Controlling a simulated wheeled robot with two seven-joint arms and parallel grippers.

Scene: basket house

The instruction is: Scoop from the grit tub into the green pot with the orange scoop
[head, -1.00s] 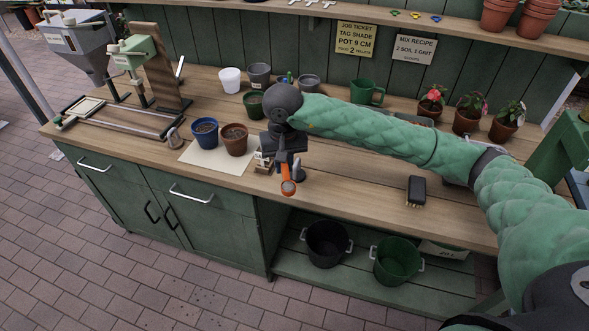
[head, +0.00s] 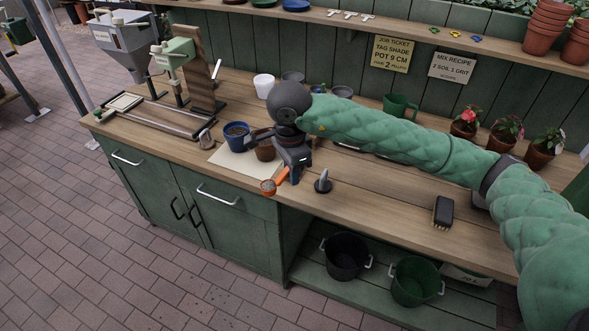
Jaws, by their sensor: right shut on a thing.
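My right gripper (head: 288,174) is shut on the orange scoop (head: 282,176) and holds it near the bench's front edge. The scoop's bowl (head: 268,187) is at the left end, in front of the paper sheet; I cannot tell whether it holds anything. A blue pot (head: 237,139) with dark fill and a brown pot (head: 265,153), partly covered by my gripper, stand on the sheet. My wrist hides the dark green pot. Grey tubs (head: 293,77) (head: 342,92) stand behind my wrist; I cannot tell which is the grit tub. My left gripper is out of view.
A white pot (head: 263,84) stands at the back. A dark upright tool (head: 323,183) is right of the scoop, and a black brush (head: 443,211) lies further right. A green mug (head: 400,104) and potted flowers (head: 466,121) line the rear. The front right worktop is mostly clear.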

